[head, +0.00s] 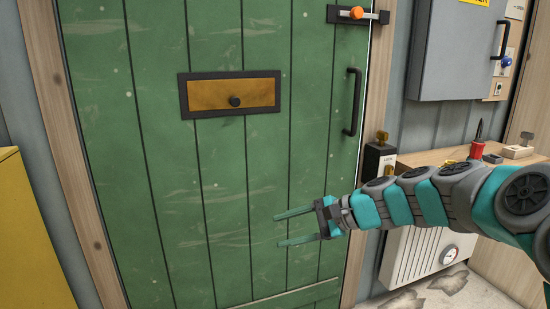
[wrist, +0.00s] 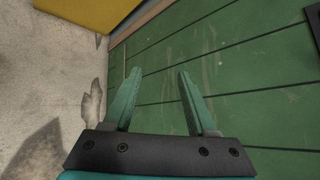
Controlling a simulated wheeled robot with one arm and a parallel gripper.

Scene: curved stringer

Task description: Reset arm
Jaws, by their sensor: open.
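My gripper (head: 292,228) is open and empty in the head view, with its two teal fingers spread and pointing left. My arm (head: 430,200) reaches in from the right edge, stretched out in front of the lower right part of a green plank door (head: 225,165). In the wrist view my gripper (wrist: 155,95) shows two parted fingers with nothing between them, against the green door (wrist: 230,70). I cannot tell the exact gap between fingertips and door.
The door has a black handle (head: 352,102), an orange-knobbed bolt (head: 356,13) and a brass letter plate (head: 232,94). A yellow cabinet (head: 30,235) stands left. A wooden bench (head: 425,157), a grey wall box (head: 450,50) and a white radiator (head: 415,255) are right.

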